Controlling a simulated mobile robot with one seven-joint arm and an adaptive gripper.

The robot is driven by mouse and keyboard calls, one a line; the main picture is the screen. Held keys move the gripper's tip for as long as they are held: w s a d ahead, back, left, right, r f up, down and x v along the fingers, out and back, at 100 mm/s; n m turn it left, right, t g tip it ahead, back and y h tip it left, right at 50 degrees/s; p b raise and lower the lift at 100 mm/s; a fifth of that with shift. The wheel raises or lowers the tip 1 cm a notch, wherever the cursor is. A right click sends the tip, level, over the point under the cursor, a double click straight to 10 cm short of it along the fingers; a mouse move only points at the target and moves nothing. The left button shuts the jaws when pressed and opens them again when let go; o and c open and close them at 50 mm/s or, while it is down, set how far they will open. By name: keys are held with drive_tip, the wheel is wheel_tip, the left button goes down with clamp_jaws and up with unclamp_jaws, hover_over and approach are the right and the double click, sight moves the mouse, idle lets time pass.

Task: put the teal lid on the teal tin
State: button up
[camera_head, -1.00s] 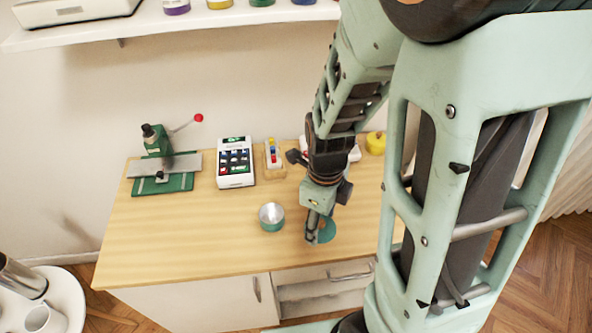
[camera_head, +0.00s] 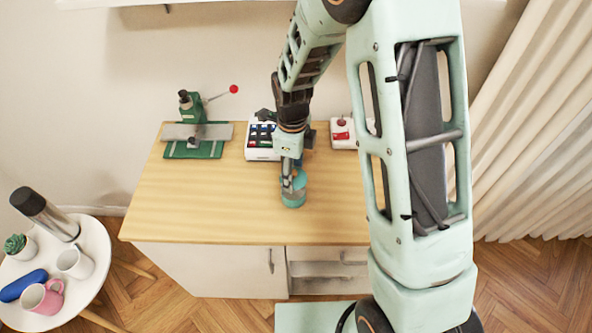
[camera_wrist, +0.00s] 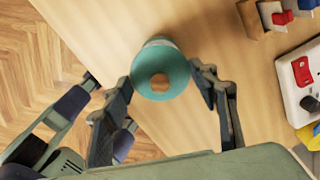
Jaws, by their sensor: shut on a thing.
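The teal lid (camera_wrist: 150,62) is a round disc with a brown knob, between the two fingers of my gripper (camera_wrist: 160,78) in the wrist view. My gripper is shut on the lid. In the head view my gripper (camera_head: 293,184) points down at the lid (camera_head: 301,178), which is directly over the teal tin (camera_head: 292,201). The tin stands upright on the wooden table. Its opening is hidden by the lid and gripper. I cannot tell whether the lid touches the rim or is slightly above it.
A green press with a red-knobbed lever (camera_head: 195,130) stands at the table's back left. A white keypad device (camera_head: 262,141) is behind my gripper. The wooden table (camera_head: 205,205) is clear left of the tin. A round side table (camera_head: 92,235) holds mugs and a flask.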

sight(293, 172)
drive_tip(key=shift+f+b, duration=1.1)
drive_tip(key=shift+f, duration=1.05)
drive_tip(key=shift+b, duration=0.35)
drive_tip(key=shift+f+b, duration=0.6)
drive_tip(key=shift+f, duration=0.1)
drive_tip(key=o, duration=0.7)
drive_tip(key=shift+r, duration=0.1)
drive_tip(key=shift+r+p, duration=3.8)
drive_tip(key=shift+r, duration=1.75)
